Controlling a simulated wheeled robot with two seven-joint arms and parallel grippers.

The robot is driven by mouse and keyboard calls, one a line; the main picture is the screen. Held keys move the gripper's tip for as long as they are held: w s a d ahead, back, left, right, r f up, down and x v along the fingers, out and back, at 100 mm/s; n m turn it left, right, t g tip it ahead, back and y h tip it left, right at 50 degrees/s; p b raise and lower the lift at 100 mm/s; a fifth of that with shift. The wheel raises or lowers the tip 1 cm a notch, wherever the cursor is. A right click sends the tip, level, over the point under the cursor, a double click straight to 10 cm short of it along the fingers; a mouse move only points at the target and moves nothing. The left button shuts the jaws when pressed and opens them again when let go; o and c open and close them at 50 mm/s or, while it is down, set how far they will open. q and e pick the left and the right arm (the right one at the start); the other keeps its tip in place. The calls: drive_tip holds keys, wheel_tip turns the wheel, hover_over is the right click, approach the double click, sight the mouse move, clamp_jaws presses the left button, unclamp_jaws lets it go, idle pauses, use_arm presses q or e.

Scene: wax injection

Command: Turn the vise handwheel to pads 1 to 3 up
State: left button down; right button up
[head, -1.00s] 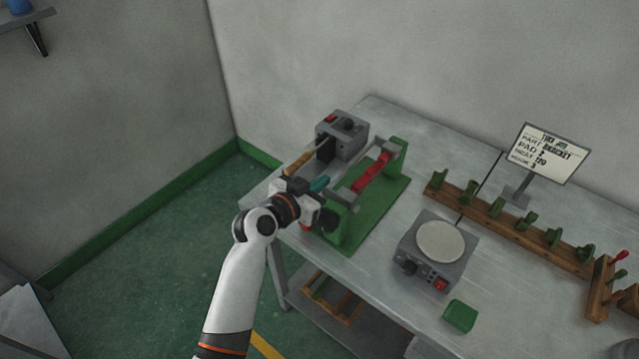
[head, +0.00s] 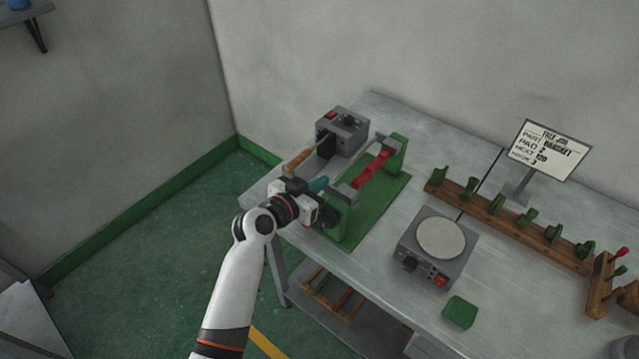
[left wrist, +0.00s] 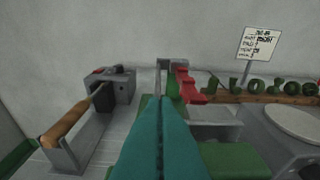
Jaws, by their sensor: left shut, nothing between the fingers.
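The vise (head: 382,205) has a green base with an upright at each end, and a bar with red pads (head: 372,168) spans between them. In the left wrist view the red pads (left wrist: 186,86) step along the bar, facing up and to the right. The dark handwheel (head: 329,216) is at the near upright, mostly hidden by my gripper. My left gripper (head: 319,184) is shut and empty, its teal fingers close together beside the near upright; they fill the middle of the left wrist view (left wrist: 160,100). I cannot tell whether they touch the vise. My right gripper is out of view.
A grey box with a wooden-handled tool (head: 298,160) stands left of the vise. A round-plated heater (head: 440,240) and green block (head: 460,312) are to the right. A wooden rack with green pieces (head: 510,222) and a sign (head: 548,150) stand behind.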

use_arm(q)
drive_tip(key=shift+a+f+n+b, duration=0.15)
drive_tip(key=shift+f+n+b, duration=0.15)
drive_tip(key=shift+n+b, duration=0.1)
drive_tip(key=shift+w+a+f+n+g+h+b, duration=0.15)
drive_tip(key=shift+f+n+h+b, duration=0.15)
drive_tip(key=shift+n+b, duration=0.2)
drive_tip(key=shift+w+a+f+n+g+h+b, duration=0.15)
drive_tip(key=shift+f+n+h+b, duration=0.05)
drive_tip(key=shift+f+n+b, duration=0.25)
drive_tip(key=shift+w+a+f+n+b, duration=0.1)
drive_tip(key=shift+f+n+b, duration=0.4)
drive_tip(key=shift+n+b, duration=0.3)
drive_tip(key=shift+f+n+g+h+b, duration=0.3)
drive_tip(key=shift+f+n+h+b, duration=0.65)
drive_tip(key=shift+n+b, duration=0.65)
drive_tip(key=shift+f+n+b, duration=0.65)
drive_tip(key=shift+n+b, duration=0.25)
drive_tip(key=shift+n, duration=0.05)
drive_tip(key=shift+f+h, duration=0.1)
drive_tip(key=shift+h, duration=0.15)
